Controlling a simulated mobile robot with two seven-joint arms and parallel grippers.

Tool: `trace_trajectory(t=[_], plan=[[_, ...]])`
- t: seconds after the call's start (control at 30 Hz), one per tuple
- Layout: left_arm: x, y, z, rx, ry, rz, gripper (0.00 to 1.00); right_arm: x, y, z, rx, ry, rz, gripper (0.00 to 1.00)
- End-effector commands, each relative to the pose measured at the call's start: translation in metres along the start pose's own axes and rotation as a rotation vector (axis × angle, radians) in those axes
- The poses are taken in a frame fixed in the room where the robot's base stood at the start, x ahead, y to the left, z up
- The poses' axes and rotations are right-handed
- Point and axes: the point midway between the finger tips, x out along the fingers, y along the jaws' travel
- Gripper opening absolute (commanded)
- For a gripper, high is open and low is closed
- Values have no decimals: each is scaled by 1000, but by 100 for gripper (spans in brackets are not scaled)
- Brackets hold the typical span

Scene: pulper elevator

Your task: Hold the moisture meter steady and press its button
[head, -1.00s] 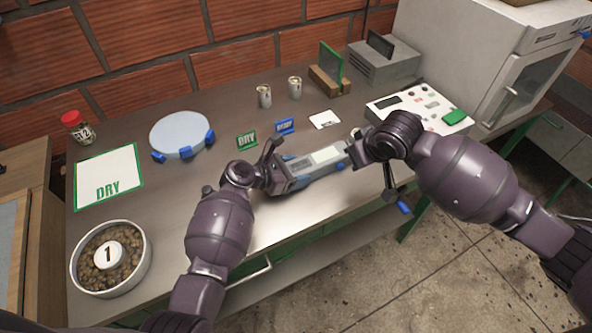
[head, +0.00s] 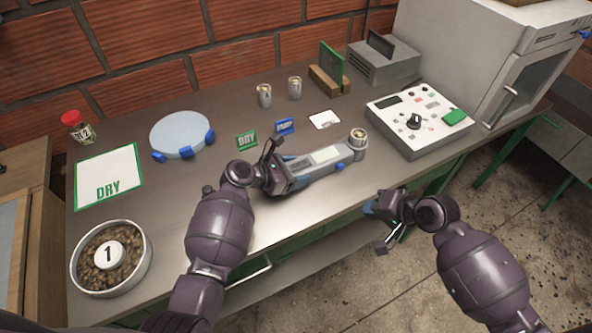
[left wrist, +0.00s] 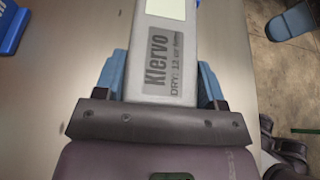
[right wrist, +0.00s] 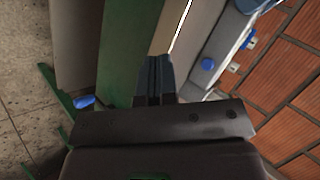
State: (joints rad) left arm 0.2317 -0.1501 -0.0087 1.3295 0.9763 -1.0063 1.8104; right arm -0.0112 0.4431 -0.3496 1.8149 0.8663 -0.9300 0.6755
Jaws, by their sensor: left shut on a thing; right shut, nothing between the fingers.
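The moisture meter (head: 318,162) is a long grey device with a pale screen and a round cup holding beans at its right end. It lies on the table in front of the small cards. My left gripper (head: 276,172) is shut on its left end; the left wrist view shows the blue fingers on both sides of the grey body (left wrist: 168,65), labelled "Klervo". My right gripper (head: 372,208) is shut and empty, by the table's front edge, apart from the meter. In the right wrist view its fingers (right wrist: 155,78) are together.
A control box (head: 418,115) with a knob and a white oven (head: 500,60) stand at the right. Two small cups, green DRY (head: 246,140) and blue cards are behind the meter. A bowl of beans (head: 110,258) and a DRY mat (head: 110,175) are at the left.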

Motion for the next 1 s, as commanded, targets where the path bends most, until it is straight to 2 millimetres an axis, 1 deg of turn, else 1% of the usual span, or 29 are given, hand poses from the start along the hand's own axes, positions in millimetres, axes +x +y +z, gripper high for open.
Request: trace_trajectory(t=[0.1,0.27,0.8,1.0], plan=[[0,0,0,0,0,1,28,1,-5,-3,42,19,-30,0],[0,0,0,0,0,1,28,5,-9,-7,58,24,-34,0],[0,0,0,0,0,0,28,46,-39,-40,54,22,-33,0],[0,0,0,0,0,1,28,56,-46,-48,54,22,-32,0]])
